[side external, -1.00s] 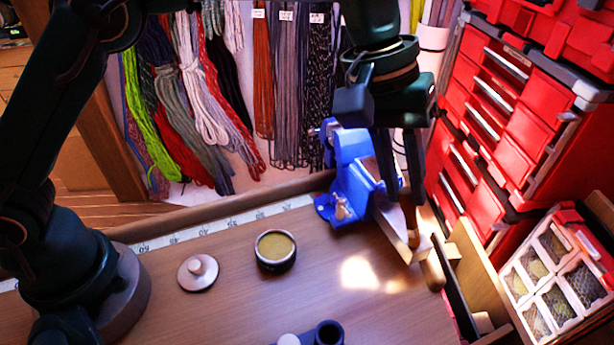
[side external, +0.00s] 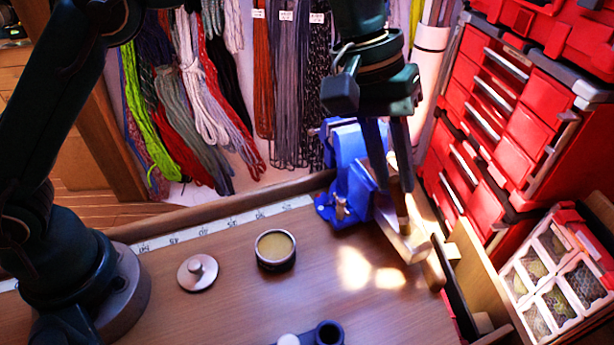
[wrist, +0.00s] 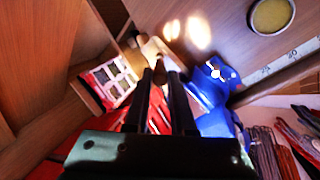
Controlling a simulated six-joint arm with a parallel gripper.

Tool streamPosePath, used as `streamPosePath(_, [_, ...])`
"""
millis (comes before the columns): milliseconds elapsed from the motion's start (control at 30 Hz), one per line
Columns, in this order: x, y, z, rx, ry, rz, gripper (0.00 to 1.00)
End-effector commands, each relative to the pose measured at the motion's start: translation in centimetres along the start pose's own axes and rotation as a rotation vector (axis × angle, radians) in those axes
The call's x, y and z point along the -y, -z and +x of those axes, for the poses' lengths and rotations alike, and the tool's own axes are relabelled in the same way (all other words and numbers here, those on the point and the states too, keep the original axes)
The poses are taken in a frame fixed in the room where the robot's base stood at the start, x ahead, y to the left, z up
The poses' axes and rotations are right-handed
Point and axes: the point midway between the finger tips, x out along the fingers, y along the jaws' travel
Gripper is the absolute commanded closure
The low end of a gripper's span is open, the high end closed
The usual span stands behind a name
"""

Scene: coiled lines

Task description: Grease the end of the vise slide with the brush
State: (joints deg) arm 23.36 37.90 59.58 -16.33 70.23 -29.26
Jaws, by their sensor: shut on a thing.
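The blue vise (side external: 348,170) stands at the back right of the bench; it also shows in the wrist view (wrist: 208,86). Its pale slide (side external: 408,242) sticks out toward the lower right. My gripper (side external: 394,184) is above the slide with its fingers pointing down. It is shut on the brush (side external: 403,212), a thin brown piece whose lower end is over or against the slide; contact cannot be told. In the wrist view the fingertips (wrist: 162,76) mostly hide the brush. An open tin of yellowish grease (side external: 276,250) stands left of the vise, also in the wrist view (wrist: 270,14).
The tin's round lid (side external: 198,272) lies left of the tin. A dark blue tubular holder (side external: 328,334) is at the front edge. Red drawer cabinets (side external: 520,110) and a compartment box (side external: 550,270) stand close on the right. Coiled lines (side external: 200,100) hang behind. The bench middle is clear.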

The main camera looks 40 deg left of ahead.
Motion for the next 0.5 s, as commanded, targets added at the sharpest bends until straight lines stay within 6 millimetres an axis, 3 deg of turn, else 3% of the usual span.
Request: streamPosePath(500, [0.56, 0.45, -0.19, 0.0, 0.0, 0.0, 1.0])
